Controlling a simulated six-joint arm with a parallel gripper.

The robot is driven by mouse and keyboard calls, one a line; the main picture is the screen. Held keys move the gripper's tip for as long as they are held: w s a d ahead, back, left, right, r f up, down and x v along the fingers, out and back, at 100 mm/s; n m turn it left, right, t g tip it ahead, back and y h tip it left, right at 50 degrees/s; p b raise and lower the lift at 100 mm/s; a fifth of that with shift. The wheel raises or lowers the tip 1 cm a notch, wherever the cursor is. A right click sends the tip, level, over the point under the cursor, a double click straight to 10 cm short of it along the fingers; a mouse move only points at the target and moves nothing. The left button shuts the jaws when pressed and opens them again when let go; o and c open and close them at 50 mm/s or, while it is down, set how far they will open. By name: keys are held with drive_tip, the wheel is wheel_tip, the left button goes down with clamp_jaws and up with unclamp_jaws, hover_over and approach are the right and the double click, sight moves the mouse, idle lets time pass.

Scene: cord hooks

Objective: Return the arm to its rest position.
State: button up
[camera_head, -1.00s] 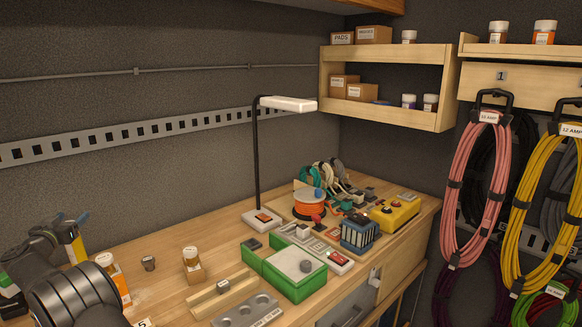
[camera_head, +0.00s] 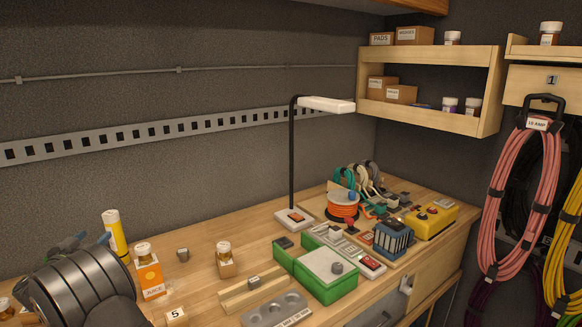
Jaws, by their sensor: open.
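A dark, ribbed cylindrical link of my arm (camera_head: 85,290) fills the lower left corner, in front of the workbench (camera_head: 190,268). My gripper is not in view, so where it is and what is near it cannot be seen. The link hides part of the bench's left end and the things behind it.
Near the link are an orange-and-white juice carton (camera_head: 150,277), a yellow tube (camera_head: 115,234) and a block marked 5 (camera_head: 177,317). A green box (camera_head: 330,277), a lamp (camera_head: 292,160) and a cord reel (camera_head: 342,206) stand farther right. Cords (camera_head: 522,190) hang at right.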

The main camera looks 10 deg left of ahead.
sight(115, 218)
drive_tip(key=w, duration=0.4)
drive_tip(key=w+a, duration=0.1)
drive_tip(key=w, duration=0.7)
drive_tip(key=shift+a+f, duration=0.1)
drive_tip(key=shift+a, duration=0.25)
wheel_tip(115, 218, up, 5)
drive_tip(key=shift+f, duration=0.2)
drive_tip(key=w+d+r, duration=0.4)
drive_tip(key=d+r, duration=0.3)
drive_tip(key=d, duration=0.5)
drive_tip(key=s+d+f+m+h, duration=0.1)
drive_tip(key=s+d+m+h, duration=0.3)
drive_tip(key=d, duration=1.2)
drive_tip(key=s+d+h, duration=0.3)
drive_tip(key=s+d, duration=0.4)
drive_tip(key=d, duration=0.9)
drive_tip(key=shift+m, duration=0.3)
drive_tip(key=shift+a+f, duration=0.35)
drive_tip(key=shift+a, duration=0.3)
drive_tip(key=shift+a+f, duration=0.35)
drive_tip(key=shift+a, duration=0.25)
drive_tip(key=shift+a+f, duration=0.35)
drive_tip(key=shift+a, duration=0.3)
